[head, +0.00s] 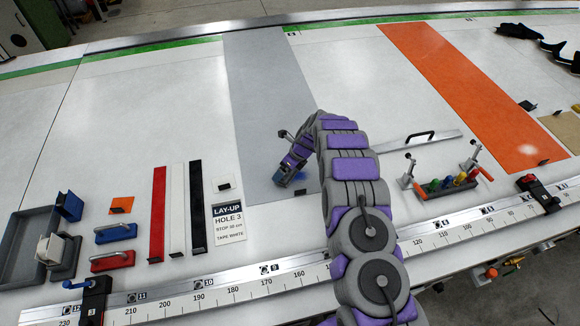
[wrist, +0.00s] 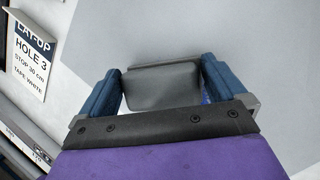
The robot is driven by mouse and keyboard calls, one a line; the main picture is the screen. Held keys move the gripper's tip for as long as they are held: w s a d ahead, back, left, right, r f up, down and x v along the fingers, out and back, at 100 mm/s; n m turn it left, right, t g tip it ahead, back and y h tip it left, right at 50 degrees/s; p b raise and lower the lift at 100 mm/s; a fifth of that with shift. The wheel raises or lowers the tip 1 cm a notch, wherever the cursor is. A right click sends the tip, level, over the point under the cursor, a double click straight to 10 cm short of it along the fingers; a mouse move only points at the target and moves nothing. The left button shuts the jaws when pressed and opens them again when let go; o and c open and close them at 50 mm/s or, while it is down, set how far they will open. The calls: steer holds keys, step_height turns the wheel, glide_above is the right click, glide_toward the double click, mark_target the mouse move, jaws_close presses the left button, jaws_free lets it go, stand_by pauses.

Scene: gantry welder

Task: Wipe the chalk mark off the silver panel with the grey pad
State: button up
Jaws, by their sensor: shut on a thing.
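The silver panel (head: 262,85) is a long grey strip running across the white table from the far edge toward the front. My gripper (head: 284,180) is low over the near part of this panel. In the wrist view my gripper (wrist: 160,84) is shut on the grey pad (wrist: 162,90), held between two blue fingers. The silver panel (wrist: 265,40) lies behind the pad there. I cannot tell whether the pad touches it. In the head view the pad is not clearly visible. I see no clear chalk mark; my arm and gripper hide part of the panel.
The LAY-UP sign (head: 229,222) stands left of the panel's near end, beside red, white and black strips. A metal straightedge with a black handle (head: 420,136) and toggle clamps (head: 408,172) are at right. An orange panel (head: 450,85) lies farther right. A ruler rail (head: 200,292) runs along the front.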

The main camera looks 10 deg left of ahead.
mark_target(304, 172)
steer(key=shift+s+a, duration=0.25)
steer(key=shift+a, duration=0.2)
steer(key=shift+w+r+p, duration=0.1)
steer(key=shift+p, duration=0.3)
steer(key=shift+w, duration=0.1)
